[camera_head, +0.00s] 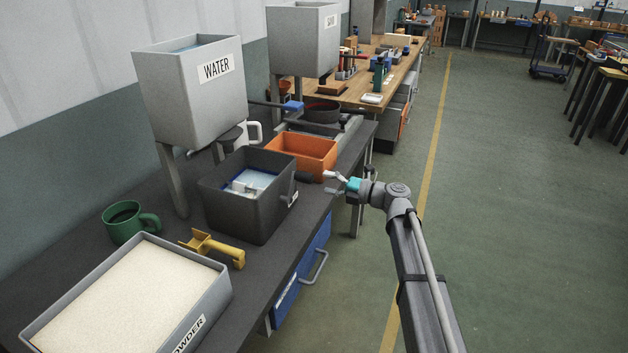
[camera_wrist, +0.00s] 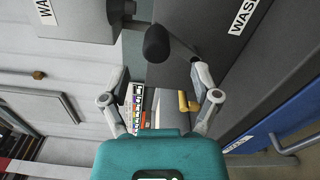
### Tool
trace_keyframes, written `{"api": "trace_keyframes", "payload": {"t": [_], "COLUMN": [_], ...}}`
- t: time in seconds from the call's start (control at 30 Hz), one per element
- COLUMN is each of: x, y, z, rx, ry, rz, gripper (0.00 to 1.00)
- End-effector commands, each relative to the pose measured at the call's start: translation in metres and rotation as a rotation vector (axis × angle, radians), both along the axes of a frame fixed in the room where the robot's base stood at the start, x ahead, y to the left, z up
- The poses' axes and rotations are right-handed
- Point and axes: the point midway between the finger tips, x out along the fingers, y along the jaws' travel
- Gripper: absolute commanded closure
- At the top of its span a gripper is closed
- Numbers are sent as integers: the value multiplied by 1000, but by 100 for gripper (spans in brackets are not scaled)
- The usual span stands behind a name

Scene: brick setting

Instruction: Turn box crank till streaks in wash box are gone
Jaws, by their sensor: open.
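The wash box (camera_head: 240,213) is a dark grey open box on the bench, holding pale bluish liquid (camera_head: 250,180) with a whitish shape in it. I cannot make out streaks there. Its crank, with a dark cylindrical knob (camera_head: 305,177), is on the box's right side. In the wrist view the crank knob (camera_wrist: 156,44) lies just beyond my fingertips, roughly centred between them, with the crank arm running to the box wall. My gripper (camera_head: 329,183) is open and empty, right of the knob; its spread fingers also show in the wrist view (camera_wrist: 160,75).
An orange bin (camera_head: 318,150) stands close behind the wash box. A grey water tank (camera_head: 180,95) on legs is at the left. A yellow tool (camera_head: 212,246), green mug (camera_head: 128,222) and powder tray (camera_head: 215,300) are in front. The floor right of the bench is clear.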

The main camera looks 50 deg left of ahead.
Motion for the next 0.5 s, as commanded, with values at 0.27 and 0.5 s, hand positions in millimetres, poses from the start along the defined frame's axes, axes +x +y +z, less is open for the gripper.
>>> {"api": "trace_keyframes", "payload": {"t": [0.27,0.5], "x": [14,16], "y": [-24,-27], "z": [0,0], "rx": [0,-1], "ry": [0,1], "rz": [1,3], "gripper": [21,21]}}
